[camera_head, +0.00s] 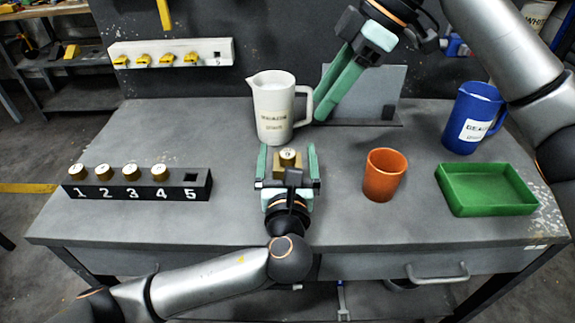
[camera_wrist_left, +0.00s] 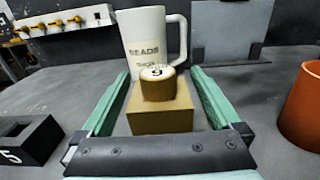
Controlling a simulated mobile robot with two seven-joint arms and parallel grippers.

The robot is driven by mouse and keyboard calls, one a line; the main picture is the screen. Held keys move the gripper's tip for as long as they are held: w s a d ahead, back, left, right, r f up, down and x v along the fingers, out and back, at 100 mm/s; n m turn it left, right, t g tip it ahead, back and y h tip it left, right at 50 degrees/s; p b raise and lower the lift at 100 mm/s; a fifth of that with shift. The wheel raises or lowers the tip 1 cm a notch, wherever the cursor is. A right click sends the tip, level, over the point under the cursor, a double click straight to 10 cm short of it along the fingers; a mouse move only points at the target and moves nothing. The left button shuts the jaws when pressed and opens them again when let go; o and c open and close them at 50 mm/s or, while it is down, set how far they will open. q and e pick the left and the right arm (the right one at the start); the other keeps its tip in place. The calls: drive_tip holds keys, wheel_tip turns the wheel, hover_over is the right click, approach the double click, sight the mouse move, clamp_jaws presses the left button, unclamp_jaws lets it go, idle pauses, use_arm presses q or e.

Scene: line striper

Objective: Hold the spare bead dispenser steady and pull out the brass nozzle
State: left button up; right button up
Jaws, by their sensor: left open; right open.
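The spare bead dispenser appears to be a small tan square block (camera_wrist_left: 160,120) on the bench. The brass nozzle (camera_wrist_left: 158,84), a round brass cap with a white numbered top, stands upright in it. The nozzle (camera_head: 288,156) also shows in the head view, with the block partly behind my gripper. My left gripper (camera_head: 288,160) is open, with one finger on each side of the block; small gaps seem to show. My right gripper (camera_head: 322,95) is open and empty, above the bench behind and right of the block, beside the white jug's handle.
A white beads jug (camera_head: 273,110) stands just behind the block. An orange cup (camera_head: 384,174), green tray (camera_head: 486,189) and blue jug (camera_head: 471,118) are at right. A black numbered rack (camera_head: 138,188) at left holds brass caps in slots 1 to 4; slot 5 looks empty.

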sight(290, 154)
use_arm(q)
drive_tip(key=shift+w, duration=0.1)
drive_tip(key=shift+c, duration=0.3)
clamp_jaws()
idle(0.5)
use_arm(e)
drive_tip(key=shift+o, duration=1.4)
drive_tip(key=shift+a+f, duration=0.1)
drive_tip(key=shift+a, duration=0.1)
drive_tip(key=shift+a+f+h, duration=0.45)
drive_tip(key=shift+a+h, duration=0.15)
drive_tip(key=shift+h, duration=0.2)
drive_tip(key=shift+x, duration=5.05)
